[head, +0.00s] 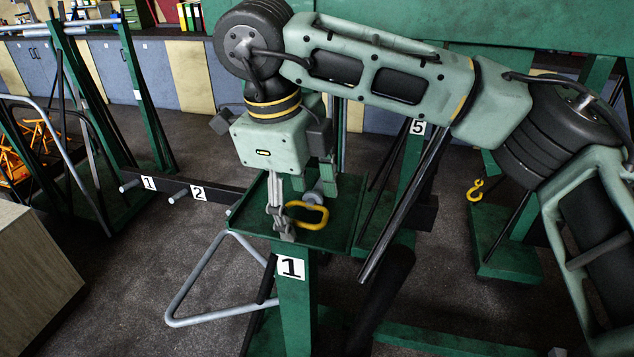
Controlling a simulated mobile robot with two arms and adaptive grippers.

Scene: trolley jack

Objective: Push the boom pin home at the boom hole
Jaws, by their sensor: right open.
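My right gripper (305,207) is open, its fingers pointing down over a green tray (345,236). A yellow loop handle (323,216), probably the boom pin's, lies low between and beside the fingers. A grey rounded part shows just behind it, partly hidden by the gripper. I cannot tell whether the fingers touch the handle. The boom hole cannot be made out in this view. My left gripper is not in view.
The tray sits on a green post with a white label 1 (291,267). A grey tube frame (190,280) juts out left of the post. Label 5 (417,127) and a yellow hook (476,190) are to the right. Pegs labelled 1 and 2 stand left. Dark floor is open at lower left.

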